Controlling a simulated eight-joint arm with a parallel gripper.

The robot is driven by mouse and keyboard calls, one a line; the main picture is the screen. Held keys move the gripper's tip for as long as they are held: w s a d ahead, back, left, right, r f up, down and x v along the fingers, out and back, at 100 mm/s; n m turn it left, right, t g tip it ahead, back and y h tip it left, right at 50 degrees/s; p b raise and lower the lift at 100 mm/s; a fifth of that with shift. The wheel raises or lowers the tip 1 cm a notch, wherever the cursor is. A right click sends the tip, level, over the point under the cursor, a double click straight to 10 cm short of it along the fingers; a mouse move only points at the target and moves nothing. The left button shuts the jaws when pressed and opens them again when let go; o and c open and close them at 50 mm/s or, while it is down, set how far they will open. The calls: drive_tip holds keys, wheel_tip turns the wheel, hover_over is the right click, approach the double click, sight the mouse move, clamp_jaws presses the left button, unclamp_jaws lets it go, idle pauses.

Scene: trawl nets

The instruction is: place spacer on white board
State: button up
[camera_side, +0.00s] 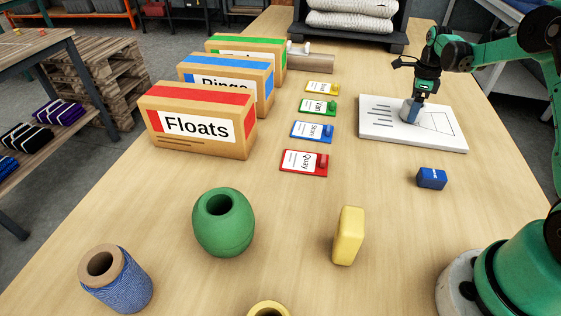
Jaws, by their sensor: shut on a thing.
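The white board (387,135) lies flat on the table at the right, with black lines and a drawn outline on it. My gripper (417,97) points down over the board. It is shut on a small grey-blue piece, the spacer (411,112), and its fingers hide the upper part. The spacer is over the middle of the board, near the left side of the drawn outline. Its lower end looks to be at the board's surface, but I cannot tell whether it touches.
Floats box (200,121), blue-taped box (228,72) and green-taped box (262,48) stand left. Coloured tags (304,162) lie centrally. A blue block (432,178), yellow block (348,236), green float (223,225) and twine spool (118,283) stand nearer. Table between is clear.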

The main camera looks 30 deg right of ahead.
drive_tip(key=o, duration=1.2)
drive_tip(key=shift+f, duration=0.1)
drive_tip(key=shift+o, duration=0.2)
wheel_tip(320, 180, up, 12)
drive_tip(key=s+a+r+n+t+h, duration=0.1)
drive_tip(key=a+r+n+t, duration=0.25)
drive_tip(key=a+n, duration=0.9)
drive_tip(key=s+a+f+n+t, duration=0.2)
drive_tip(key=s+a+n, duration=0.2)
drive_tip(key=a+n, duration=0.2)
drive_tip(key=s+a+f+n+t+y, duration=0.1)
drive_tip(key=s+a+f+n, duration=0.1)
drive_tip(key=s+a+n, duration=0.2)
drive_tip(key=a+n, duration=0.3)
drive_tip(key=n, duration=0.3)
drive_tip(key=shift+s+t, duration=0.35)
